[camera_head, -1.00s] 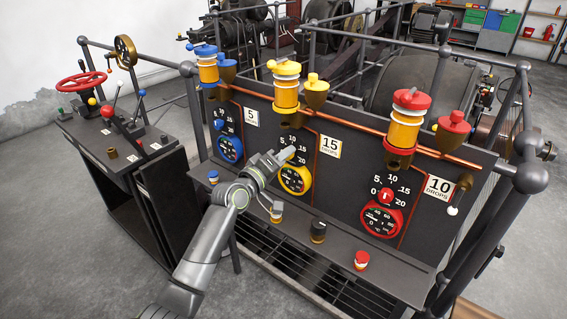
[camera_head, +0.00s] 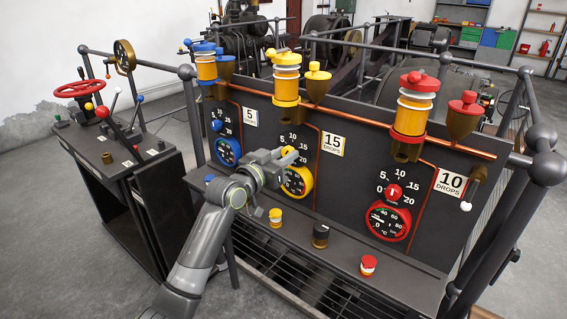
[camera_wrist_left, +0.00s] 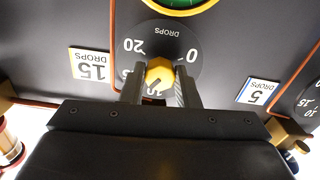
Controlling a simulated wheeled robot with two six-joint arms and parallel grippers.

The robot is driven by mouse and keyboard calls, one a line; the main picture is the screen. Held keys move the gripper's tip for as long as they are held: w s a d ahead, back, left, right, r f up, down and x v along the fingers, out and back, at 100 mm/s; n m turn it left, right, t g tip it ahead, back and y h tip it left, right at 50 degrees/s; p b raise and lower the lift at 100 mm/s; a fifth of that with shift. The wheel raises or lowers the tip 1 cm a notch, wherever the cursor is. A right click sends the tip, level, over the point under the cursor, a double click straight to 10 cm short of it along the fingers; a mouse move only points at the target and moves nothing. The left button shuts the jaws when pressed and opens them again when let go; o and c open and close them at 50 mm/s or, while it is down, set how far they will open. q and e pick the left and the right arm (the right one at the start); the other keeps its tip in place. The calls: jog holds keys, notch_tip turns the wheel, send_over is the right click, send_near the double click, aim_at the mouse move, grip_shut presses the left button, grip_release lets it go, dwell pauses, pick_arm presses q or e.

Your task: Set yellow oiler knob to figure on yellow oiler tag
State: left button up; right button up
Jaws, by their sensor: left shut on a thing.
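The yellow oiler knob (camera_wrist_left: 160,70) sits on a black dial plate (camera_wrist_left: 188,39) marked 0 to 20 DROPS. In the left wrist view the dial appears upside down. My left gripper (camera_wrist_left: 158,84) has one finger on each side of the knob and is shut on it. A short dark line on the knob lies near the 10, partly hidden at the gripper. The yellow oiler tag (camera_head: 333,144) reads 15 DROPS; it also shows in the left wrist view (camera_wrist_left: 90,66). In the head view my left gripper (camera_head: 288,158) covers part of the dial. My right gripper is not in view.
A blue knob (camera_head: 217,125) with tag 5 (camera_head: 251,117) is to the left. A red knob (camera_head: 394,191) with tag 10 (camera_head: 450,183) is to the right. A copper pipe (camera_head: 352,119) crosses above. Small caps and a black knob (camera_head: 320,235) stand on the ledge below.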

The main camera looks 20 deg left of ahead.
pick_arm(q)
jog(key=m+b, duration=0.1)
jog(key=m, duration=0.2)
jog(key=m+b, duration=0.1)
jog(key=shift+f+m+b, duration=0.25)
jog(key=shift+m+b, duration=0.05)
jog(key=shift+m, duration=0.1)
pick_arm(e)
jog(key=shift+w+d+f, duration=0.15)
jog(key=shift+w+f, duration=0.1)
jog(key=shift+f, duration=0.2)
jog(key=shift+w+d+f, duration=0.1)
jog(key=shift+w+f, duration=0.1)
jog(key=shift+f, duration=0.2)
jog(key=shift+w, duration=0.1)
pick_arm(q)
jog(key=o, duration=1)
jog(key=shift+r, duration=0.15)
jog(key=shift+c, duration=0.2)
